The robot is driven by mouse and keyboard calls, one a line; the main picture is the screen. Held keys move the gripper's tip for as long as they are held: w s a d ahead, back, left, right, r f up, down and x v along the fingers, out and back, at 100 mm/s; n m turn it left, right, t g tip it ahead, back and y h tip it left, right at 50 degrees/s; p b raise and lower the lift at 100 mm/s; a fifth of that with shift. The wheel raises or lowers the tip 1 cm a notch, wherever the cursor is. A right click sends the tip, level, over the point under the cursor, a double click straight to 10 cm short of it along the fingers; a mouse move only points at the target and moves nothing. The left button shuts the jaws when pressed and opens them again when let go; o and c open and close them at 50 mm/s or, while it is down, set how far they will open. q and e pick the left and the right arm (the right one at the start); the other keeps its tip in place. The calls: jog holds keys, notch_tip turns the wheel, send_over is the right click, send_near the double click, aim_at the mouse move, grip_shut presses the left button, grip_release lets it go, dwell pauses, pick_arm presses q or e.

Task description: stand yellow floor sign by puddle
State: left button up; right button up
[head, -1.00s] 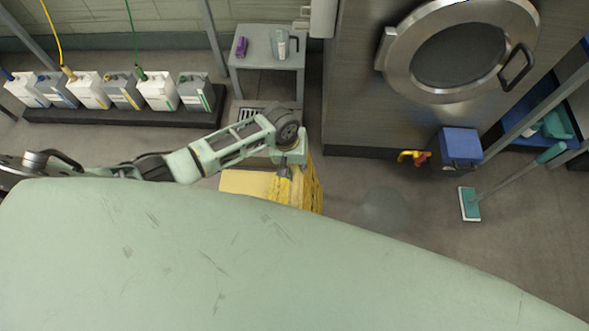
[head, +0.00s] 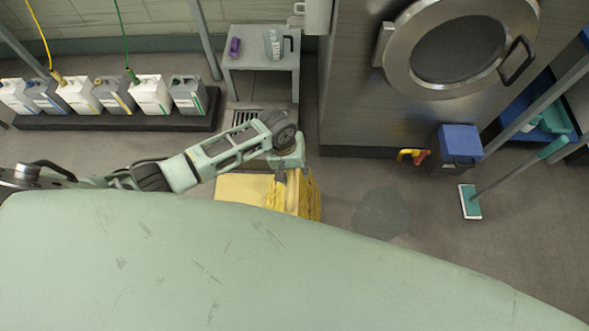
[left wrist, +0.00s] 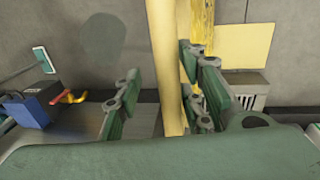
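The yellow floor sign (head: 240,189) is below my left gripper (head: 287,168) in the head view. A pale panel and a scuffed, deeper yellow side show; its lower part is hidden behind my green body. In the left wrist view, a pale yellow upright edge of the sign (left wrist: 168,70) is between the fingers of my left gripper (left wrist: 162,88). The fingers are apart, with a small gap showing on the left side of that edge. The puddle (head: 381,212) is a dark round patch right of the sign, also seen in the wrist view (left wrist: 103,38). My right gripper is out of view.
A blue-lidded bin (head: 458,148) with a yellow and red item (head: 413,156) stands beyond the puddle. A teal floor brush (head: 470,201) is at right. A washer (head: 350,110), a small grey table (head: 262,62) and several jugs (head: 150,93) line the back. Floor around the puddle is clear.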

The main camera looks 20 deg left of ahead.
pick_arm(q)
jog(key=shift+r, duration=0.1)
notch_tip(320, 180, up, 12)
jog(key=a+p, duration=0.2)
jog(key=shift+s, duration=0.3)
